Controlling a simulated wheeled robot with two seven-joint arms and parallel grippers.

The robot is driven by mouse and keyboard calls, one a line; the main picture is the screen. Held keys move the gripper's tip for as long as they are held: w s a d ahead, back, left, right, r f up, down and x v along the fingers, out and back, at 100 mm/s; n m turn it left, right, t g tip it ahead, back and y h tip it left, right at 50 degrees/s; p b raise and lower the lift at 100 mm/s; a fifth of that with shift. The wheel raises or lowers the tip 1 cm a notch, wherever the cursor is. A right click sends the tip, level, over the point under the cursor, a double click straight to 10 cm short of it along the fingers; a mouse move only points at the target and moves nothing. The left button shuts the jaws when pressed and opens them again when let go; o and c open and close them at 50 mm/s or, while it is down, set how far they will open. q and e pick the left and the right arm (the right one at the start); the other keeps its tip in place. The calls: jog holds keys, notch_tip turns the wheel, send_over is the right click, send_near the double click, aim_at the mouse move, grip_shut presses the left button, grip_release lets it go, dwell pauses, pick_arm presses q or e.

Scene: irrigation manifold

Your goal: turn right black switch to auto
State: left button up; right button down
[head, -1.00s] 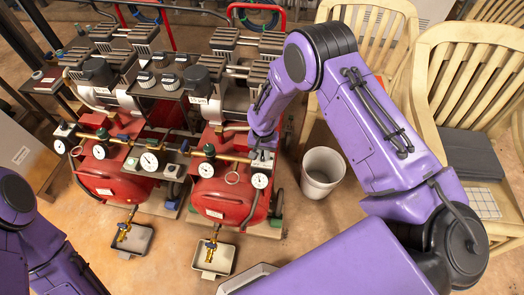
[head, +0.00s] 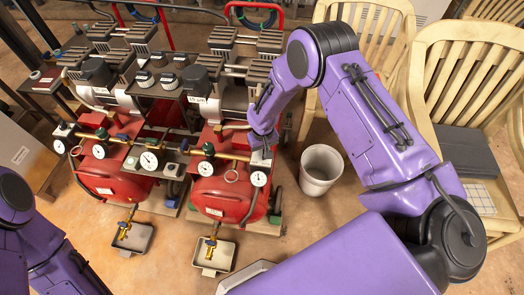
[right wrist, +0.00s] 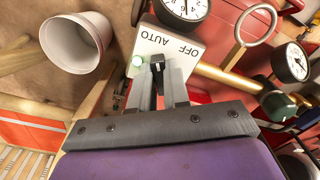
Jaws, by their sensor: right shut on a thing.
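In the head view, my right gripper (head: 262,148) is at the right end of the brass pipe on the right red tank (head: 222,195). My left arm shows at the lower left, its gripper out of view.
Pressure gauges (head: 259,179) and brass pipework crowd around the switch. A white bucket (head: 321,168) stands on the floor to the right, near wooden chairs (head: 470,80). Small trays (head: 213,254) lie below the tank taps. A second red tank (head: 110,178) stands left.

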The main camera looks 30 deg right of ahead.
jog(key=shift+w+r, duration=0.1)
jog(key=shift+w, duration=0.05)
jog(key=c, duration=1.1)
grip_release()
notch_tip(320, 180, up, 10)
jog(key=shift+r, duration=0.2)
